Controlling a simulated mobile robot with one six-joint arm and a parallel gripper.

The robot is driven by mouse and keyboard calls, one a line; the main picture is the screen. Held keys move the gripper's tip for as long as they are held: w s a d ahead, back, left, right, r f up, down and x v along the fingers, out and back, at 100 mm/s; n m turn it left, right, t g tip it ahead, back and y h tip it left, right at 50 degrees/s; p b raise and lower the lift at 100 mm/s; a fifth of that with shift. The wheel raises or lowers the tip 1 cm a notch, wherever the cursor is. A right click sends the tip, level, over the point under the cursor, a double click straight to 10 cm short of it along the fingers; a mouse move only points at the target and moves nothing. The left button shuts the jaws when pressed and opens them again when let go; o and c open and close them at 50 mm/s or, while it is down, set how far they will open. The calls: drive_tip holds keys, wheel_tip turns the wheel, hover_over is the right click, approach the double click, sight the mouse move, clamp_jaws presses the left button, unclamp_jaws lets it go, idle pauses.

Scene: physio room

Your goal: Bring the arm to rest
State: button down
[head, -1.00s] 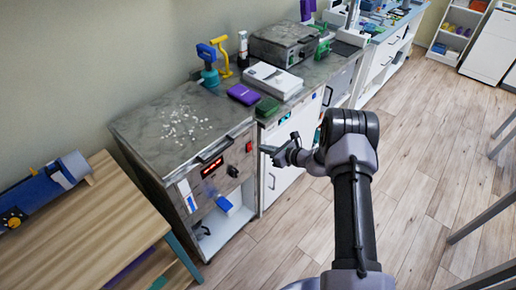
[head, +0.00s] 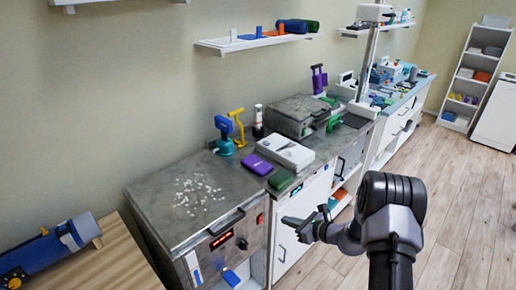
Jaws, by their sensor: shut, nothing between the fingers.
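My arm rises from the bottom right of the head view and bends at a dark, rounded joint. My gripper (head: 296,222) points left from it, shut and empty. It hangs in front of the white cabinet door (head: 306,226), below the level of the counter top. A gap to the cabinet cannot be judged exactly from this view.
The grey counter (head: 156,204) bears scattered white bits (head: 196,193), a purple box (head: 257,164), a white box (head: 286,152) and a grey case (head: 300,116). A wooden table (head: 112,264) stands at left. Wall shelves (head: 252,43) hang above. Wooden floor (head: 465,190) is open at right.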

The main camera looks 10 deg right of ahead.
drive_tip(key=s+a+r+n+g+y+b, duration=0.1)
drive_tip(key=s+a+r+n, duration=0.1)
drive_tip(key=a+r+n, duration=0.3)
drive_tip(key=s+a+r+n+g, duration=0.1)
drive_tip(key=a+r+g, duration=0.1)
drive_tip(key=r, duration=0.5)
drive_tip(key=s+a+r+n+g+b, duration=0.1)
drive_tip(key=s+a+r+n, duration=0.25)
drive_tip(key=s+r, duration=0.2)
drive_tip(key=s+a+r+n+g, duration=0.25)
drive_tip(key=s+r+n, duration=0.2)
drive_tip(key=s, duration=0.25)
drive_tip(key=s+d+r+n+t+h+b, duration=0.1)
drive_tip(key=s+n, duration=0.4)
drive_tip(key=s, duration=0.5)
drive_tip(key=s+d+r+n+t+h+b, duration=0.1)
drive_tip(key=s+d+r+n+h, duration=0.1)
drive_tip(key=s+h, duration=0.4)
drive_tip(key=s+r+n, duration=0.1)
drive_tip(key=s+n, duration=0.1)
drive_tip(key=s, duration=0.3)
drive_tip(key=shift+n, duration=0.4)
